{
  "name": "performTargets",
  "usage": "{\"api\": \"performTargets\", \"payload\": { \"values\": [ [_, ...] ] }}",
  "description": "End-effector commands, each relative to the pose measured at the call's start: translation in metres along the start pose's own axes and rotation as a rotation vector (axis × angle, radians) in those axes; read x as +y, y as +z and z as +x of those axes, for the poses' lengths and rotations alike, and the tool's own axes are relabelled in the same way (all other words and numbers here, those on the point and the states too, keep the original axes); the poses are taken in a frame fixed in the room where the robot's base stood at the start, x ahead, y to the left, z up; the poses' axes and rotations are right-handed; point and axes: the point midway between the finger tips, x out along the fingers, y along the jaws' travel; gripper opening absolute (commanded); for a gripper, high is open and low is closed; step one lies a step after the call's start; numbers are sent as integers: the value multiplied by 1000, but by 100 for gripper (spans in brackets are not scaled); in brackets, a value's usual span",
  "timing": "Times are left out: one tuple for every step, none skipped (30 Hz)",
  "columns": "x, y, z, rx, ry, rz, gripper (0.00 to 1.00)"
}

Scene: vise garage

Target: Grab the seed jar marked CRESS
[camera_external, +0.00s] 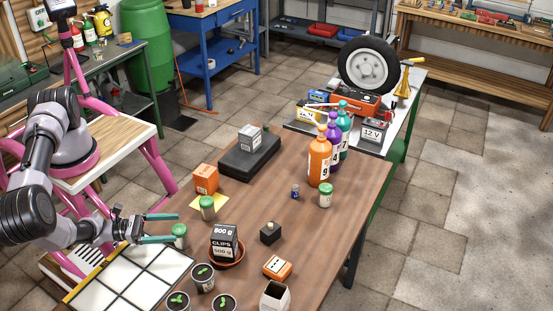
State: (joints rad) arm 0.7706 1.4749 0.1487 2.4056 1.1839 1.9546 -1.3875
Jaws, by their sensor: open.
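Three small jars with green lids stand on the brown table. One jar (180,242) is at the table's left edge, another jar (208,212) is just behind it to the right, by a yellow sheet. The third jar (326,199) is at the right, near the bottles. Their labels are too small to read, so I cannot tell which is CRESS. My gripper (177,228) has teal fingers spread apart and empty, reaching in from the left. Its fingertips are at the left-edge jar; I cannot tell whether they touch it.
A white gridded tray (135,276) lies at the left front. Tall numbered bottles (319,163) stand at the right. The table's middle is mostly clear.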

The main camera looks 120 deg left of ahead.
Motion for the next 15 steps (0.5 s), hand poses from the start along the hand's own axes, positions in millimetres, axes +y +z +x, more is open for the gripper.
{"api": "performTargets", "payload": {
  "values": [
    [1, -11, 0, 1, 0, 2, 92],
    [1, -17, 0, 2, 0, 2, 92],
    [1, -25, 0, 1, 0, 1, 92],
    [1, -31, 0, 2, 1, 2, 92],
    [1, -35, 1, 1, 3, 1, 92],
    [1, -31, 11, -1, 7, -2, 92],
    [2, -30, 16, -2, 7, -1, 92],
    [1, -30, 19, -1, 6, -1, 92],
    [1, -30, 23, 0, 5, -1, 92],
    [1, -30, 26, 0, 4, 0, 92],
    [0, -30, 27, 0, 3, 0, 92],
    [0, -30, 29, 1, 2, 0, 92],
    [0, -30, 30, 1, 2, 0, 92],
    [0, -30, 30, 1, 2, 0, 92],
    [0, -30, 30, 1, 1, 0, 92]
  ]
}}
